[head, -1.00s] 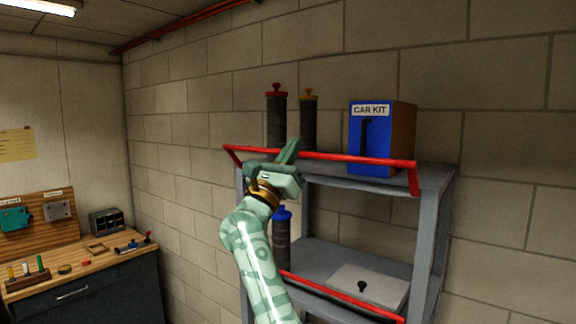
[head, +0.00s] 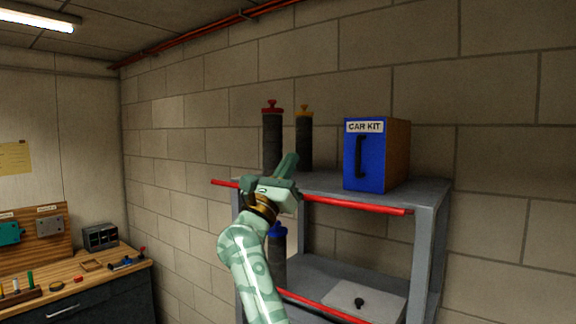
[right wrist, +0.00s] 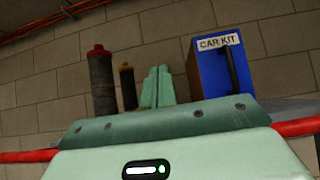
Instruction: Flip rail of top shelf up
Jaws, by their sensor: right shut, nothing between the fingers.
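The red rail of the top shelf (head: 355,204) lies low along the shelf's front edge, in the down position. My right gripper (head: 288,166) is shut with nothing between its fingers. It is at the left part of the rail and hides a short stretch of it; whether it touches the rail I cannot tell. In the right wrist view its closed fingers (right wrist: 157,88) point toward the back of the shelf, and the rail (right wrist: 296,127) shows on both sides of the gripper body. My left gripper is not in view.
On the top shelf (head: 326,186) stand a blue-fronted CAR KIT box (head: 376,165), a red-capped cylinder (head: 272,140) and a yellow-capped cylinder (head: 304,140). The lower shelf has its own red rail (head: 325,305), a blue-capped cylinder (head: 277,258) and a grey lidded box (head: 375,301). A workbench (head: 75,283) is at left.

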